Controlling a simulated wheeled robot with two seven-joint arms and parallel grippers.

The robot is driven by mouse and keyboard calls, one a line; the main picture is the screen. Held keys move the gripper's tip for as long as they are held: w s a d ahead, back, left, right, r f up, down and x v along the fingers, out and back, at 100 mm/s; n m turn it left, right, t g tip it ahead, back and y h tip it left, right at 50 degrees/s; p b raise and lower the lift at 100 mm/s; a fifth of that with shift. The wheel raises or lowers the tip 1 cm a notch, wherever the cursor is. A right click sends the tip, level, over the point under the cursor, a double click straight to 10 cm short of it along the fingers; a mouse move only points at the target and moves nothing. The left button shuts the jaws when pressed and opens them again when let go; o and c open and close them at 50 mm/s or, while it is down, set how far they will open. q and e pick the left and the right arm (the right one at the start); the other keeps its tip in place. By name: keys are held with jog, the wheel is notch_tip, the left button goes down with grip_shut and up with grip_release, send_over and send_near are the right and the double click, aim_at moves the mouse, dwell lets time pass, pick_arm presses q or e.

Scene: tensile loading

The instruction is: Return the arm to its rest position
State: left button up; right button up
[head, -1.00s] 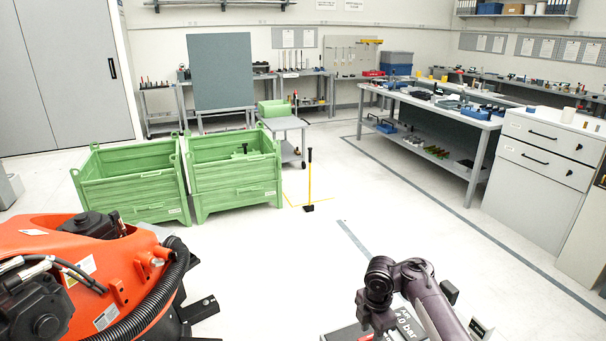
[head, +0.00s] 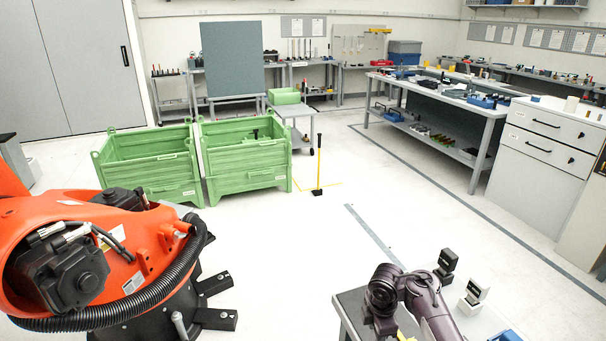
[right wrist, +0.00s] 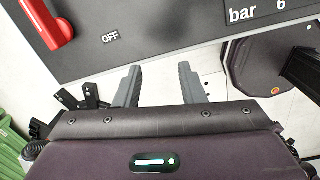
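My right arm (head: 408,297), dark purple and bent, comes up from the bottom edge of the head view, right of the middle. Its gripper does not show clearly there. In the right wrist view my right gripper (right wrist: 158,85) has its two grey fingers spread apart, with nothing between them. The fingers lie over pale floor, just below the edge of a dark grey panel (right wrist: 150,35) with the words OFF and bar. A red handle (right wrist: 48,22) is on the panel at the upper left. My left gripper is not in view.
An orange robot arm (head: 132,245) with a black hose fills the lower left. A grey-topped table (head: 352,308) and small black and white devices (head: 474,292) are near my arm. The middle floor is clear.

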jog(key=s+f+m, duration=0.2)
jog(key=s+m, duration=0.3)
jog(key=s, duration=0.2)
jog(key=s+r+m+t, duration=0.1)
jog(key=s+r+m, duration=0.5)
jog(key=s, duration=0.5)
jog(key=s+r+m+t, duration=0.2)
jog(key=s+r+m, duration=0.45)
jog(key=s, duration=0.45)
notch_tip(320, 180, down, 28)
jog(key=f+g, duration=0.1)
jog(key=g, duration=0.1)
jog(key=s+d+f, duration=0.2)
jog(key=s+f, duration=0.8)
jog(key=s+d+f, duration=0.2)
jog(key=s+f, duration=0.8)
jog(key=s, duration=0.1)
jog(key=shift+d+g+b, duration=0.15)
jog(key=shift+g+b, duration=0.15)
jog(key=shift+g, duration=0.1)
jog(key=shift+w+n, duration=0.1)
jog(key=shift+n, duration=0.25)
